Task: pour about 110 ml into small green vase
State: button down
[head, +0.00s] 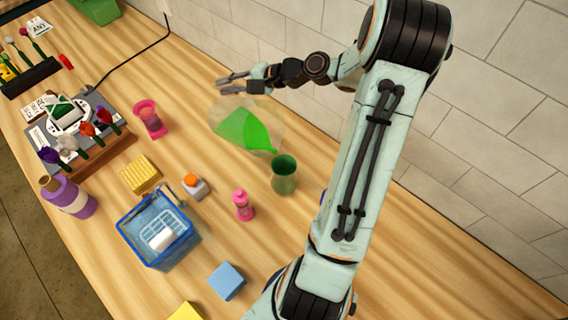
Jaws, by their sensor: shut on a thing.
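The small green vase (284,180) stands upright on the wooden table, right of the middle. My gripper (234,83) is up and left of it, shut on a clear vessel (268,112) holding bright green liquid (240,128). The vessel is tilted, and the liquid narrows to a point close to the vase's rim. I cannot tell whether a stream is falling or how full the vase is. The grip on the vessel is hard to make out.
A pink vase (150,118) and a pink hourglass-shaped thing (243,205) stand nearby. A blue basket (152,258), blue block (227,281), yellow sponge (140,174) and purple bottle (68,197) are in front and left. A tiled wall (460,130) runs behind.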

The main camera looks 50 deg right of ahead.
aim_at(220, 99)
jog(key=shift+s+d+r+n+t+y, duration=0.1)
jog(key=shift+s+r+n+t+y, duration=0.3)
jog(key=shift+s+r+t, duration=0.75)
dwell(2.4)
jog(key=w+f+g, duration=0.1)
jog(key=w, duration=0.1)
jog(key=w+f+g, duration=0.1)
jog(key=f+g, duration=0.1)
jog(key=w+f+m+g+h, duration=0.1)
jog(key=w+f, duration=0.1)
jog(key=shift+w+a+g, duration=0.25)
jog(key=shift+w+a, duration=0.1)
jog(key=shift+w+d+f+m+g, duration=0.1)
jog(key=shift+f+m+g, duration=0.2)
jog(key=shift+f, duration=0.2)
jog(key=shift+w+f, duration=0.2)
jog(key=shift+f, duration=0.25)
jog(key=shift+w+g+h, duration=0.1)
jog(key=shift+g+h, duration=0.2)
